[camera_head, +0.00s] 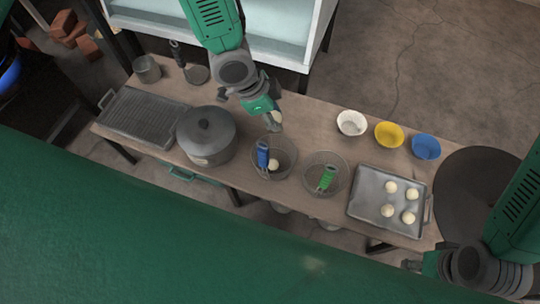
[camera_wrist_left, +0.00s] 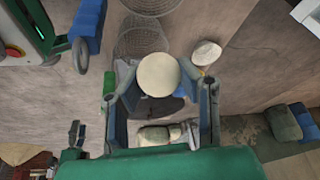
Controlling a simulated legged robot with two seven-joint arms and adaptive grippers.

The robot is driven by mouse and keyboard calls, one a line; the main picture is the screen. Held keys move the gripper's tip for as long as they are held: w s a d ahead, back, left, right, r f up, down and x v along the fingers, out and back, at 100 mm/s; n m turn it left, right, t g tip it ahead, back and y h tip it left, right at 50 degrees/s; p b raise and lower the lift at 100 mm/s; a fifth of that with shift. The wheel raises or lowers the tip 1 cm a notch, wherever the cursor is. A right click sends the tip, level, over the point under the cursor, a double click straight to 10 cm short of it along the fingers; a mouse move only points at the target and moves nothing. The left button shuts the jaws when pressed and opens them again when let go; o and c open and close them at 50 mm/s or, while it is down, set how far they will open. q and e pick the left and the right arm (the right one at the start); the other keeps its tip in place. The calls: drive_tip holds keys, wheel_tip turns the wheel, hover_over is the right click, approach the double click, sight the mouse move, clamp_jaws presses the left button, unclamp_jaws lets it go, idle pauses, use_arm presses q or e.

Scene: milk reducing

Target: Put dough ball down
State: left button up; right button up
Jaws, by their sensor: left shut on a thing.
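My left gripper (camera_head: 275,120) hangs above the table near the back rim of the blue-handled wire basket (camera_head: 290,150). It is shut on a pale dough ball (camera_head: 278,116). In the left wrist view the held dough ball (camera_wrist_left: 158,74) sits between the two fingers of the left gripper (camera_wrist_left: 160,92). Another dough ball (camera_head: 273,165) lies inside the blue-handled basket. Several dough balls (camera_head: 412,194) rest on the metal tray (camera_head: 366,181) at the right. My right gripper (camera_head: 420,264) is at the lower right, away from the dough; its fingers are unclear.
A green-handled wire basket (camera_head: 345,172) stands between the blue-handled basket and the tray. A lidded pot (camera_head: 207,143) is left of the baskets, and a grill plate (camera_head: 145,115) is further left. White (camera_head: 351,122), yellow (camera_head: 389,134) and blue (camera_head: 426,147) bowls line the back right.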

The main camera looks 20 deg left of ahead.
use_arm(q)
wheel_tip(320, 180, down, 8)
drive_tip(key=b, duration=0.6)
hover_over(277, 162)
drive_tip(key=f, duration=0.7)
drive_tip(key=a+f, duration=0.1)
drive_tip(key=f, duration=0.2)
drive_tip(key=shift+s+f, duration=0.15)
drive_tip(key=shift+s, duration=0.1)
drive_tip(key=shift+a+f, duration=0.15)
drive_tip(key=shift+f, duration=0.35)
wheel_tip(277, 162, down, 4)
drive_tip(key=shift+r+b, duration=0.25)
drive_tip(key=shift+b, duration=0.75)
drive_tip(key=shift+d+r, duration=0.1)
drive_tip(key=shift+d, duration=0.15)
drive_tip(key=shift+a+f, duration=0.1)
drive_tip(key=shift+f, duration=0.2)
drive_tip(key=o, duration=0.5)
